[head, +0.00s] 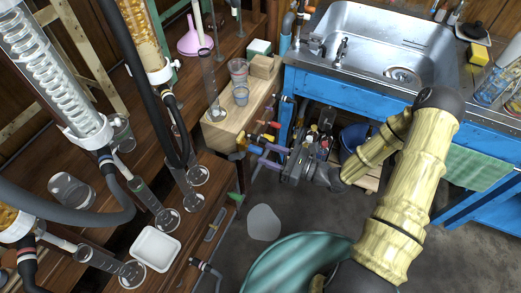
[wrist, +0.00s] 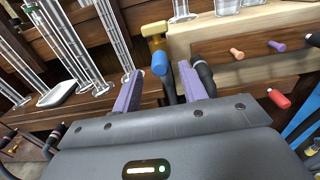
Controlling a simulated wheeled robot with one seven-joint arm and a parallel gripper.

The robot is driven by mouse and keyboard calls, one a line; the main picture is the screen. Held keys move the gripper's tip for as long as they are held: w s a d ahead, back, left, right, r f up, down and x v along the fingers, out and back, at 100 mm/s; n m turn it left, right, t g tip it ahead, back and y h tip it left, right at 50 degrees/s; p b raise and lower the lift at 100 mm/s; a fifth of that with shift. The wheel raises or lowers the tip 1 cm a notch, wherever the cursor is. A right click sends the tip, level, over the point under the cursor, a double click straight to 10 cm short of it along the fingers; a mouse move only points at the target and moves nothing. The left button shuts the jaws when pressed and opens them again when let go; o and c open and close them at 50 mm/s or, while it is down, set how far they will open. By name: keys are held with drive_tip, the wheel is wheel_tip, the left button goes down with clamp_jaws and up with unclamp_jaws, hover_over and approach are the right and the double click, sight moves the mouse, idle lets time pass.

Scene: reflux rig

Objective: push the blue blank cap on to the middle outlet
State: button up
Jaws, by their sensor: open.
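My gripper (wrist: 160,72) is open, with two purple fingers pointing toward the wooden bench front. In the wrist view the blue cap (wrist: 160,64) shows between the fingertips, with a gap on each side. It sits directly at the lower end of a brass-coloured fitting (wrist: 155,38); I cannot tell whether it is fully seated on it. In the head view my gripper (head: 257,152) is beside the low wooden bench, and the brass fitting (head: 240,141) is just beyond the fingertips. The cap is very small there.
A black fitting with a hose (wrist: 204,72) is close by the right finger. Orange (wrist: 236,53) and purple (wrist: 277,46) pegs and a red piece (wrist: 278,98) are farther right. Glass cylinders and a white tray (head: 155,248) stand left. A blue sink unit (head: 360,88) is behind.

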drive_tip(key=p+v, duration=0.2)
drive_tip(key=v, duration=1.3)
drive_tip(key=shift+d, duration=0.25)
drive_tip(key=shift+s+r, duration=0.1)
drive_tip(key=shift+s, duration=0.1)
